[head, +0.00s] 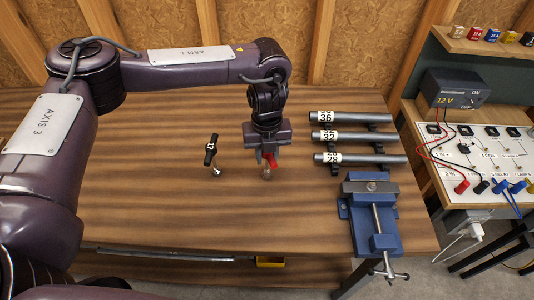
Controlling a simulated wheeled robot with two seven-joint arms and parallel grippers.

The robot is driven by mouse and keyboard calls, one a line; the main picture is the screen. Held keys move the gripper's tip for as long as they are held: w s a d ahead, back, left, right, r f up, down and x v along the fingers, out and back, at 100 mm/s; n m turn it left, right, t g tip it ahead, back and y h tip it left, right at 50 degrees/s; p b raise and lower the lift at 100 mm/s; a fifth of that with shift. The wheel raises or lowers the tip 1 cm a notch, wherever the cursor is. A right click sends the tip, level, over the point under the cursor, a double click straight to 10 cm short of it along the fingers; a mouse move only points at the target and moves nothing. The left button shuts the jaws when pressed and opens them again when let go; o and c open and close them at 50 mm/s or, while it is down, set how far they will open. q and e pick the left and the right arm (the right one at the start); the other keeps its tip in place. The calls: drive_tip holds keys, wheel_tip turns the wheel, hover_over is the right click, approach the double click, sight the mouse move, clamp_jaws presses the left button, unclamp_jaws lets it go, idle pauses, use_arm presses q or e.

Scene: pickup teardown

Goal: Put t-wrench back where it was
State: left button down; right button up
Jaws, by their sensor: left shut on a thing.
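My left gripper (267,154) comes down over the middle of the wooden table. It is shut on a red-handled tool (271,160), whose pale metal lower end shows just under the fingers; the fingers hide much of it. To its left, apart from the gripper, a black T-shaped handle (210,150) on a silver shaft stands at the table with a small metal end at its foot. I cannot tell for sure which of the two is the t-wrench. My right gripper is not in view.
Three grey pipes labelled 36 (350,117), 32 (355,135) and 28 (360,159) lie on black supports to the right. A blue vise (378,240) sits at the table's right edge. A power supply (452,95) stands on a side bench. The table's front left is clear.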

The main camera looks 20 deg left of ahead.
use_arm(q)
drive_tip(key=shift+f, duration=0.3)
drive_tip(key=c, duration=1.1)
unclamp_jaws()
drive_tip(key=shift+f, duration=0.1)
drive_tip(key=shift+c, duration=0.2)
drive_tip(key=shift+r, duration=0.25)
drive_tip(key=shift+w+r+b, duration=0.1)
drive_tip(key=shift+r+b, duration=0.2)
wheel_tip(320, 180, up, 11)
drive_tip(key=shift+r+b, duration=0.1)
drive_tip(key=shift+b, duration=0.3)
